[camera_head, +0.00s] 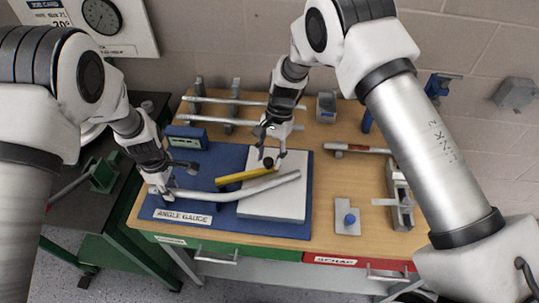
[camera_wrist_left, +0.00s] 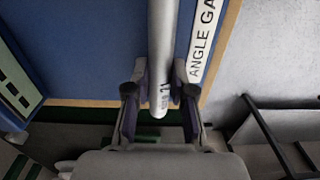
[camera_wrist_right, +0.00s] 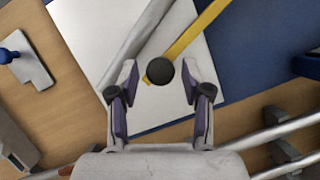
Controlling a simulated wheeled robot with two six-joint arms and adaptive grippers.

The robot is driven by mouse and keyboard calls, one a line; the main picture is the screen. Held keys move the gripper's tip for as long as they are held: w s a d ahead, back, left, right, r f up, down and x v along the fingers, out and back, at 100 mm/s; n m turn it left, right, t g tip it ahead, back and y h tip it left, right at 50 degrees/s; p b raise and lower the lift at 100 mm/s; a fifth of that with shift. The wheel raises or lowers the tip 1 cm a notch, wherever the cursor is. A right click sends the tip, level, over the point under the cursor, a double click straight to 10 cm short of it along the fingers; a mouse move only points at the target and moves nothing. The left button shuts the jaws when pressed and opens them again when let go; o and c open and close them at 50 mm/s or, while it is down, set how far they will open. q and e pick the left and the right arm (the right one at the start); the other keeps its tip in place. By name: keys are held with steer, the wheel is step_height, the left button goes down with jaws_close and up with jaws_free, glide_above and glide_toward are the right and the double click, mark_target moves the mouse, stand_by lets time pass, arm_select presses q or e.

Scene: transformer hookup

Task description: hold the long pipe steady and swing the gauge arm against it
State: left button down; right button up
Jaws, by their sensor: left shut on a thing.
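The long pipe (camera_head: 235,192) is a grey, slightly bent tube lying over the blue board (camera_head: 227,156) and white plate (camera_head: 292,201). My left gripper (camera_head: 163,187) is shut on its left end; in the left wrist view the pipe (camera_wrist_left: 163,50) passes between the fingers. The gauge arm (camera_head: 243,176) is a yellow bar beside the pipe, with a black knob (camera_head: 268,162) near its right end. My right gripper (camera_head: 271,152) is open above the knob. In the right wrist view the knob (camera_wrist_right: 160,70) sits between the spread fingers, apart from both. A gap shows between bar and pipe there.
An "ANGLE GAUGE" label (camera_head: 183,216) marks the board's front left. A blue box (camera_head: 187,138) and a rack with grey pipes (camera_head: 232,101) stand behind. A plate with a blue knob (camera_head: 348,217) and a grey fixture (camera_head: 399,195) are at right. Bare wood lies between.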

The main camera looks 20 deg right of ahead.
jaws_close()
steer(key=shift+s+m+t, duration=0.3)
steer(key=shift+s+m, duration=0.5)
steer(key=shift+s, duration=0.2)
steer(key=shift+o, duration=2)
jaws_free()
steer(key=v, duration=1.2)
steer(key=shift+d, duration=0.1)
